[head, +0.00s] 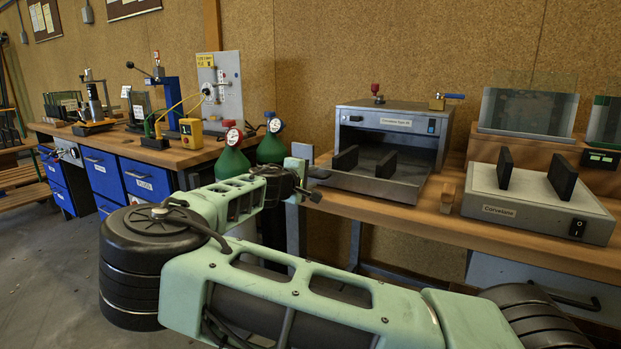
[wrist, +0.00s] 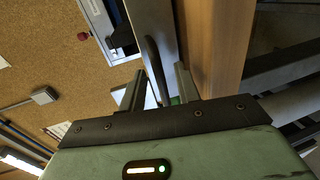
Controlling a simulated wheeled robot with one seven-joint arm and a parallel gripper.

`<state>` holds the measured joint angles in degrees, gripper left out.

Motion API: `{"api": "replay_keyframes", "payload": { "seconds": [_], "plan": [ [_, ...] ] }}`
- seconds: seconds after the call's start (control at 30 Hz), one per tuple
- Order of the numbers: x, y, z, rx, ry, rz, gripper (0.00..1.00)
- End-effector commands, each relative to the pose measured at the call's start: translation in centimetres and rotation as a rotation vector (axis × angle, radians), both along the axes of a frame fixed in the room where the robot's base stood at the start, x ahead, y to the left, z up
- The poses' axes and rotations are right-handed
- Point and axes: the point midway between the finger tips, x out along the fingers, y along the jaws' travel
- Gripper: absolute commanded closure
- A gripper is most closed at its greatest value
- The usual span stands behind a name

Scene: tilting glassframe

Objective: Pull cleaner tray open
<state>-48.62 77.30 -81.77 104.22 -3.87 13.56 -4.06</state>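The cleaner (head: 395,118) is a grey metal box on the wooden bench, with its front open. Its grey tray (head: 365,188) extends out of the front toward the bench edge and carries two upright black blocks. My gripper (head: 314,184) is at the tray's front left corner, seen from the side. In the wrist view my gripper (wrist: 160,72) has its two fingers apart. A dark curved handle (wrist: 153,62) lies between the fingers, in front of the tray's pale front. I see gaps beside it, and contact is not clear.
A second grey device (head: 535,208) with two black blocks stands to the right on the bench (head: 400,212). A small wooden block (head: 447,197) lies between the devices. Green bottles (head: 232,160) with gauges stand left of my gripper. Floor (head: 60,260) is clear at left.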

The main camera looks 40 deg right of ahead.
Motion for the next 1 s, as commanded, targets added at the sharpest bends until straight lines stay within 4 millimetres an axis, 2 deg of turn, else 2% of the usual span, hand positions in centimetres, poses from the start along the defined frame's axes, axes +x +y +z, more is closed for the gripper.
{"api": "replay_keyframes", "payload": {
  "seconds": [0.13, 0.27, 0.8, 1.0],
  "plan": [
    [-0.1, 0.3, 0.1, 0.000, 0.000, 0.001, 0.68],
    [-0.6, 1.6, 0.4, 0.001, -0.001, 0.003, 0.68],
    [-5.1, 12.5, 2.9, 0.002, -0.001, 0.005, 0.68],
    [-6.2, 15.0, 3.5, 0.000, 0.000, 0.003, 0.68]
  ]
}}
